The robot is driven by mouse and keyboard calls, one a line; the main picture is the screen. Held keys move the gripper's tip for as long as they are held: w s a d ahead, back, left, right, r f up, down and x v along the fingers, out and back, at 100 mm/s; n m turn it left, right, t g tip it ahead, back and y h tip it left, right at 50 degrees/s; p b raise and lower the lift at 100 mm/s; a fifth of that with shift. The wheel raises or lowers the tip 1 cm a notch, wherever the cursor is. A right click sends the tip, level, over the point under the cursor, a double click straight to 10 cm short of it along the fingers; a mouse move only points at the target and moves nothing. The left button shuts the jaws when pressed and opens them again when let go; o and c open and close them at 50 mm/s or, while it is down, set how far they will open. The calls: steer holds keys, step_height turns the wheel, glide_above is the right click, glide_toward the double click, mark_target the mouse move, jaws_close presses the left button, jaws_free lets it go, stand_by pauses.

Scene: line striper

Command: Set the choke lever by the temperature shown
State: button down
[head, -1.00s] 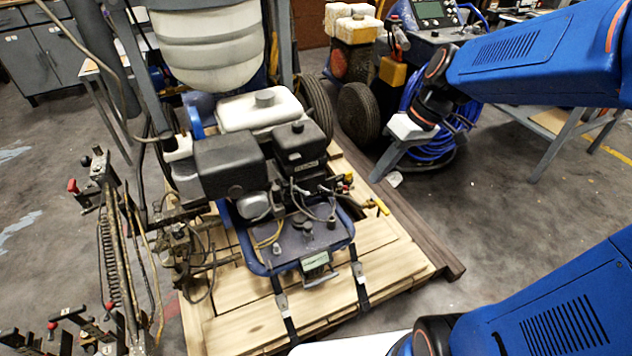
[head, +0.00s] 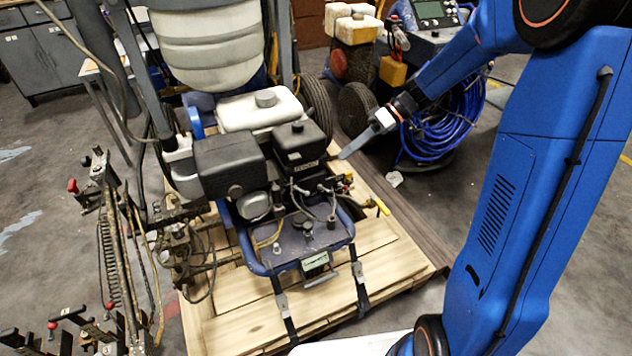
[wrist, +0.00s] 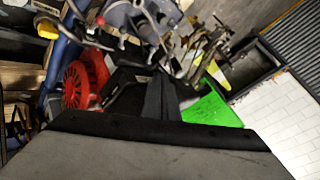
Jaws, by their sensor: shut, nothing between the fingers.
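The line striper's engine (head: 230,163) sits strapped on a wooden pallet in the head view. Small levers and cables (head: 325,188) sit at its right side, with a yellow-and-red part (head: 348,178) among them. I cannot tell which one is the choke lever. A small display with a pale greenish face (head: 316,262) is at the front of the frame; its reading is too small to make out. My gripper (head: 342,156) is shut and empty, just right of the engine's black box. In the wrist view its dark fingers (wrist: 160,100) point toward the machine.
A yellow handle (head: 382,207) sticks out at the machine's right. In the wrist view a red round part (wrist: 85,82) and a bright green patch (wrist: 210,108) lie near the fingers. A blue hose coil (head: 440,125) stands behind my arm. Metal rods and levers crowd the left.

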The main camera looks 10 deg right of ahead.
steer(key=shift+w+a+f+n+y, duration=0.15)
steer(key=shift+w+f, duration=0.15)
steer(key=shift+w, duration=0.2)
steer(key=shift+w+d+f+n+y, duration=0.1)
steer(key=shift+w+f+y, duration=0.15)
steer(key=shift+w, duration=0.3)
steer(key=shift+w+a+f+n+y, duration=0.1)
steer(key=shift+w+f+n, duration=0.05)
steer(key=shift+w+f, duration=0.3)
steer(key=shift+r, duration=0.1)
glide_toward(303, 191)
steer(key=w+a, duration=0.2)
steer(key=a, duration=0.1)
steer(key=shift+s+a+f, duration=0.25)
steer(key=shift+s+f, duration=0.35)
steer(key=shift+f, duration=0.1)
steer(key=shift+s+a+f, duration=0.3)
steer(key=shift+s+f, duration=0.35)
steer(key=shift+f, duration=0.1)
steer(key=shift+m+t, duration=0.3)
